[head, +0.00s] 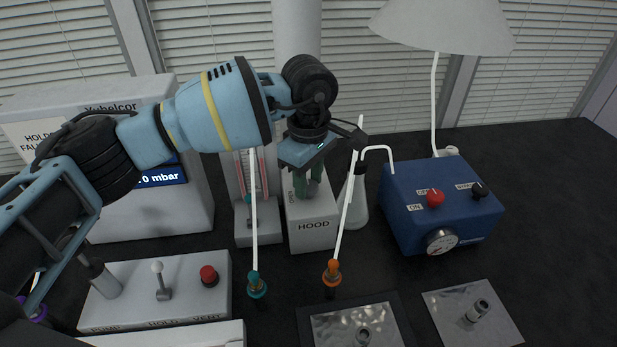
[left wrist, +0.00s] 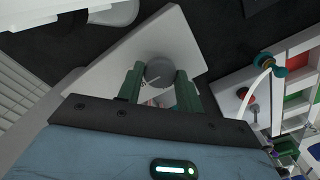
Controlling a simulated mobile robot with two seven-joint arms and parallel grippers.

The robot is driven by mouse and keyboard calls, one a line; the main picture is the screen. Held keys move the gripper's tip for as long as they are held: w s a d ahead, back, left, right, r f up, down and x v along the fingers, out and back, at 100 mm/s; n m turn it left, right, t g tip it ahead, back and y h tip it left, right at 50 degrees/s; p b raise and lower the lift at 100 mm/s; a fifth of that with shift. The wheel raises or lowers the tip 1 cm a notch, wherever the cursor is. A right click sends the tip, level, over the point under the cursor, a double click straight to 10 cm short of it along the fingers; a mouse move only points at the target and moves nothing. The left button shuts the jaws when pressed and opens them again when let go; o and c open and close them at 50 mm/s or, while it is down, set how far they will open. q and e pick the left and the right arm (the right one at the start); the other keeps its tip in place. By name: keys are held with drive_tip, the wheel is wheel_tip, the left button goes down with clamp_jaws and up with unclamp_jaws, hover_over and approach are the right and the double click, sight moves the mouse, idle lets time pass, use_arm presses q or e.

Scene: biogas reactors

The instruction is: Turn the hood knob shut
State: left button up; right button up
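The hood box (head: 312,232) is a white box marked HOOD at the middle of the bench, with an OPEN label near its top. My left gripper (head: 307,187) points down over this box, its green fingers in front of the box top. In the left wrist view the hood knob (left wrist: 160,72) is a round grey cap on the box's pale face (left wrist: 110,70). It lies between the two fingertips of the left gripper (left wrist: 160,80), with a finger close on each side. I cannot tell whether the fingers touch it. My right gripper is not in view.
Close to the right are a glass flask (head: 357,205) and a blue pump (head: 440,205) with red and black knobs. A switch box (head: 155,290) and two tubes with teal (head: 257,287) and orange (head: 331,273) ends are in front.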

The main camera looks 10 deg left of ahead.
sight(308, 186)
use_arm(q)
drive_tip(key=o, duration=0.5)
drive_tip(key=shift+c, duration=0.2)
drive_tip(key=shift+r, duration=3.95)
drive_tip(key=shift+s+f, duration=0.1)
